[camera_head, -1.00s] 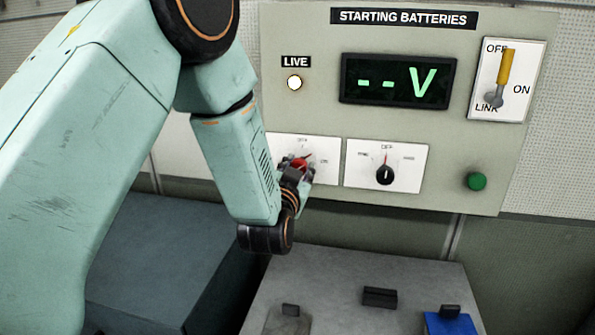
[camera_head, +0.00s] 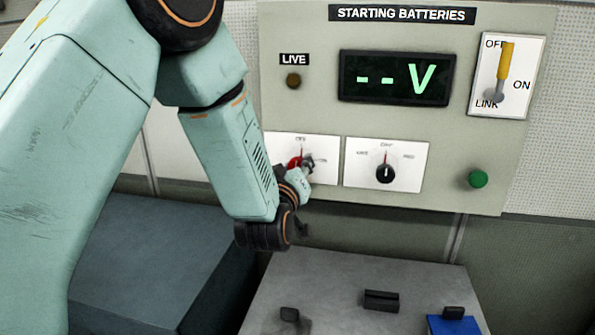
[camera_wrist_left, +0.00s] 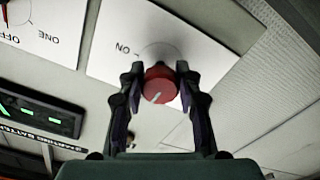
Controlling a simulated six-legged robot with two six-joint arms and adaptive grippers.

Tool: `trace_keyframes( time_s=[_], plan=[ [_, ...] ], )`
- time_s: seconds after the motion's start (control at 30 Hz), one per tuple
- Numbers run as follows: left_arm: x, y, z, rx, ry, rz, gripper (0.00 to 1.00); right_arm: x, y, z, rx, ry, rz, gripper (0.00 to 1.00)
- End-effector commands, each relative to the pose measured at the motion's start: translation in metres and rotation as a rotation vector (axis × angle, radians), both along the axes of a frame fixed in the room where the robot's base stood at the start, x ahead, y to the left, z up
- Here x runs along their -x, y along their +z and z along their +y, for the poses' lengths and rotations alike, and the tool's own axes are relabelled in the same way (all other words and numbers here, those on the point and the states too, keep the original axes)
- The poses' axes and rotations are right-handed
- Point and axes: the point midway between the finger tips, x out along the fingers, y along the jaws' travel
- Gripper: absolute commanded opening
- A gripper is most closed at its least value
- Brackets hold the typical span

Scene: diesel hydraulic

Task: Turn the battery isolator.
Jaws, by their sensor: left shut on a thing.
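The battery isolator is a red round knob (camera_head: 294,162) on the left white plate (camera_head: 327,146) of the STARTING BATTERIES panel. My left gripper (camera_head: 306,164) is at this knob and partly covers it in the head view. A red pointer mark above the knob stands about upright, toward the label at the plate's top. In the left wrist view the red knob (camera_wrist_left: 160,86) sits between the two fingers of the left gripper (camera_wrist_left: 160,72), which is shut on it. An ON label shows beside it there. My right gripper is not in view.
To the right are a black selector knob (camera_head: 385,173), a green button (camera_head: 478,179) and a yellow-handled lever (camera_head: 505,64). The display (camera_head: 396,77) reads "-- V". The LIVE lamp (camera_head: 293,81) is dark. A grey box top (camera_head: 340,270) lies below the panel.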

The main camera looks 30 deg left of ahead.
Motion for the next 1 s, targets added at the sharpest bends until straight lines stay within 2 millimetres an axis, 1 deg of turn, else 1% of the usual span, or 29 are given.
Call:
trace_keyframes(
  time_s=[0.3, 0.77, 0.8, 1.0],
  plan=[
    [0.0001, 0.0019, 0.0009, 0.089, 0.003, -0.028, 0.02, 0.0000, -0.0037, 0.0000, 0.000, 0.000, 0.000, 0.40],
    [0.0000, 0.0026, 0.0012, 0.100, 0.005, -0.033, 0.02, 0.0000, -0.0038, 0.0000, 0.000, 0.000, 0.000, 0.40],
    [0.0000, 0.0026, 0.0011, 0.100, 0.004, -0.033, 0.35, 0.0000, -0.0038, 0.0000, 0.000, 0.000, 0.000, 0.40],
    [0.0000, 0.0017, 0.0008, 0.100, 0.003, -0.030, 0.52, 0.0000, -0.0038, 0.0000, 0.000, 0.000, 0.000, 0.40]
  ],
)
